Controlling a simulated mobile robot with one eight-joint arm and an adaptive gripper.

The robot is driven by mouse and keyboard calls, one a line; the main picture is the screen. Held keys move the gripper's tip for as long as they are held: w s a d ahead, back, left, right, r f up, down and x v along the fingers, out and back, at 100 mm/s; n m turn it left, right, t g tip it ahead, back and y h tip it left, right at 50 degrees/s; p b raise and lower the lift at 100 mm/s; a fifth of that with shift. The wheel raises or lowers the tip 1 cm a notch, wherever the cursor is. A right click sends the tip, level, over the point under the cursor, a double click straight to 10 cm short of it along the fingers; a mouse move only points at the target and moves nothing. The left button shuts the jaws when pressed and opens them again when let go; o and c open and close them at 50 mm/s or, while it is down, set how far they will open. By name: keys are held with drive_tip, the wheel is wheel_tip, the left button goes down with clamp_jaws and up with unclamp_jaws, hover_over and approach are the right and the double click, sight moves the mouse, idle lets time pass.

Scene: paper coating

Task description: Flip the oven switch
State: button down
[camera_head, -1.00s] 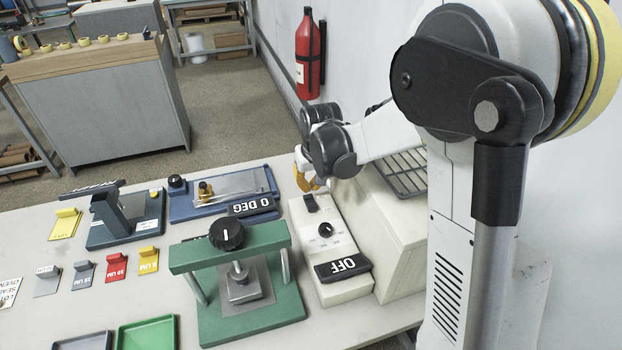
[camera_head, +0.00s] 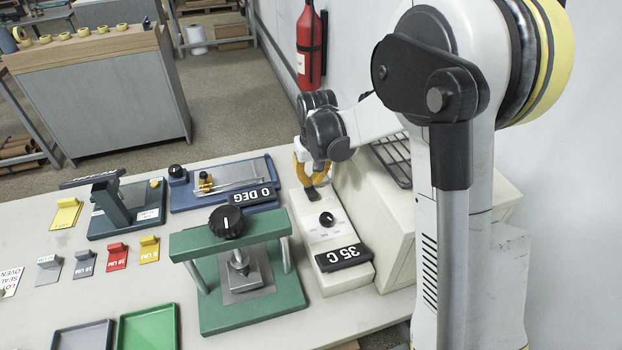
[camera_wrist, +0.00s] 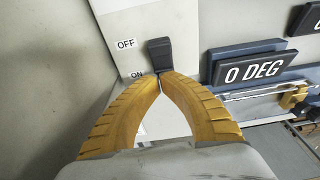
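The oven's black switch (camera_head: 312,194) sits at the far end of the cream control box (camera_head: 340,283). In the wrist view the switch (camera_wrist: 160,50) stands beside the OFF and ON labels, its lower end by ON. My gripper (camera_head: 315,183) is over that end of the box. In the wrist view my gripper's yellow fingertips (camera_wrist: 160,76) meet at the lower end of the switch, by the ON label. They look shut with nothing held between them; contact with the switch cannot be told for sure. The box's display (camera_head: 343,257) reads 35 C.
A round knob (camera_head: 326,219) sits between switch and display. A green press (camera_head: 245,290) and a blue device reading 0 DEG (camera_head: 252,201) stand to the left.

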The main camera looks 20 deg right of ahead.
drive_tip(key=shift+w+r+p, duration=0.1)
drive_tip(key=shift+r+p, duration=0.4)
drive_tip(key=shift+r, duration=0.25)
drive_tip(key=shift+r, duration=0.1)
drive_tip(key=shift+r+p, duration=0.35)
wheel_tip(320, 180, up, 13)
drive_tip(key=p, duration=0.5)
